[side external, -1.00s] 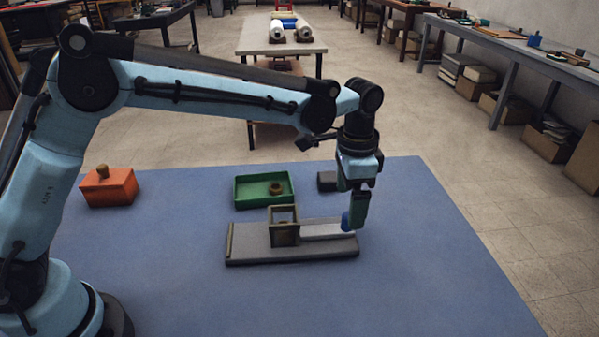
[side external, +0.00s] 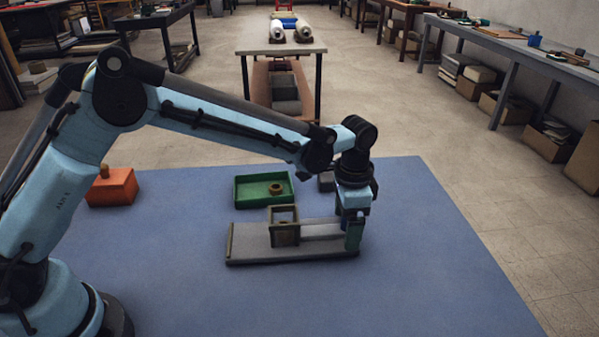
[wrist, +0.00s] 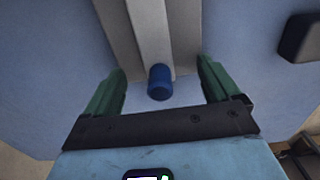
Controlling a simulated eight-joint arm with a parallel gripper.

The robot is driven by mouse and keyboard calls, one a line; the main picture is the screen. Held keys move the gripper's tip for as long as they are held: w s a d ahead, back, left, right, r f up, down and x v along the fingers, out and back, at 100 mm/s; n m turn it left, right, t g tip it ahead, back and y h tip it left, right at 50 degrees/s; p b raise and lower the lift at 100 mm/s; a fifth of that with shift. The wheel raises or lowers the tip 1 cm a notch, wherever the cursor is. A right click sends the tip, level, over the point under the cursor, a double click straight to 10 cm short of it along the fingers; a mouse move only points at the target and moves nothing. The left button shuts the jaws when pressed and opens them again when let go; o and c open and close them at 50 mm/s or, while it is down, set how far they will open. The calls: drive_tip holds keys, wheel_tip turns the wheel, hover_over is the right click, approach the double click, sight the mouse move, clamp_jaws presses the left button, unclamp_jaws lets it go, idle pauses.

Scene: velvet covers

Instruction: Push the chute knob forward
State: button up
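The chute (side external: 300,250) is a long grey slab with a lighter rail (side external: 322,230) and a square brown frame standing over it (side external: 285,227). In the wrist view, a blue knob (wrist: 160,82) sits at the near end of the rail. My gripper (side external: 353,240) is lowered at the chute's right end in the side view, where it largely hides the knob. In the wrist view my gripper's (wrist: 161,68) two green fingers are spread wide, one on each side of the knob with gaps between. Nothing is held.
A green tray (side external: 237,192) with a small brown ring-like piece (side external: 275,188) lies behind the chute. A dark block (side external: 326,181) stands to its right and also shows in the wrist view (wrist: 303,38). An orange box (side external: 112,190) with a brown knob is at left. The mat's front is clear.

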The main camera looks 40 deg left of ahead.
sight(310, 230)
drive_tip(key=c, duration=1.3)
drive_tip(key=shift+s+a, duration=2.6)
drive_tip(key=shift+a, duration=0.05)
drive_tip(key=o, duration=1.5)
drive_tip(key=shift+r, duration=3.5)
